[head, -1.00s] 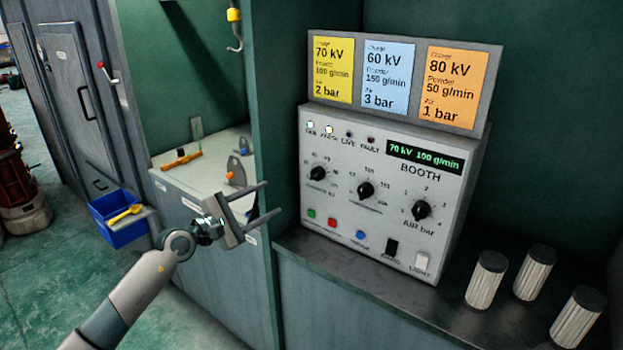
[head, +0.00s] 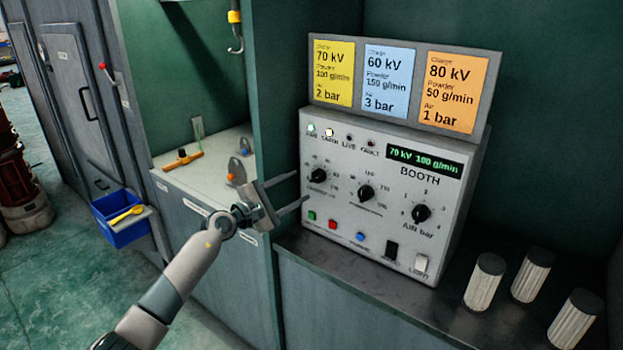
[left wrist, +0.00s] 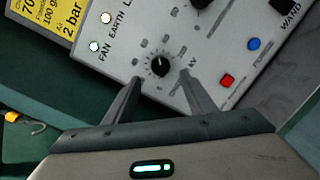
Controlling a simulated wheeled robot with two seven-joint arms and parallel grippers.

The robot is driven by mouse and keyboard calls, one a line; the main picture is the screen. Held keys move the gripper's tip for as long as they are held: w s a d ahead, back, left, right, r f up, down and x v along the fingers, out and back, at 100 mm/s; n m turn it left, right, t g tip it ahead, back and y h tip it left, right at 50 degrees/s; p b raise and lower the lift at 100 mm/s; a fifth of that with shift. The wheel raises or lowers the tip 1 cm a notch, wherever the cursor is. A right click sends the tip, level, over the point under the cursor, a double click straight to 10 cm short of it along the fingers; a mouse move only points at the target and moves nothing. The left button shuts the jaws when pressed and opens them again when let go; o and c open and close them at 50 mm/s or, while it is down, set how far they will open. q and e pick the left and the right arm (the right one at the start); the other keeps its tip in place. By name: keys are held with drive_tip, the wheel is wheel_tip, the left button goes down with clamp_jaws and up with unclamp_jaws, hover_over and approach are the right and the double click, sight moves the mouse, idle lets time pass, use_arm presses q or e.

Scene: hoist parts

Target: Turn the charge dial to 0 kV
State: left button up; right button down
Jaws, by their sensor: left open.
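The charge dial is the leftmost black knob (head: 318,176) on the grey booth control panel (head: 340,145). It also shows in the left wrist view (left wrist: 159,66), just beyond and between my fingertips. The panel display (head: 424,160) reads 70 kV 100 g/min. My left gripper (head: 302,186) is open and empty, its two fingers pointing at the panel just left of the dial in the head view. In the left wrist view the open fingers (left wrist: 160,82) flank the lower side of the dial; I cannot tell whether they touch the panel. My right gripper is not in view.
Two more knobs, powder (head: 366,193) and air (head: 421,213), sit to the right. Below are green, red (head: 333,223) and blue (head: 360,238) buttons and two switches. Ribbed cylinders (head: 485,281) stand on the counter at right. A blue bin (head: 122,232) hangs at left.

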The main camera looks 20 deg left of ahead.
sight(313, 179)
use_arm(q)
drive_tip(key=x, duration=0.7)
drive_tip(key=shift+w+d, duration=0.1)
drive_tip(key=c, duration=1.1)
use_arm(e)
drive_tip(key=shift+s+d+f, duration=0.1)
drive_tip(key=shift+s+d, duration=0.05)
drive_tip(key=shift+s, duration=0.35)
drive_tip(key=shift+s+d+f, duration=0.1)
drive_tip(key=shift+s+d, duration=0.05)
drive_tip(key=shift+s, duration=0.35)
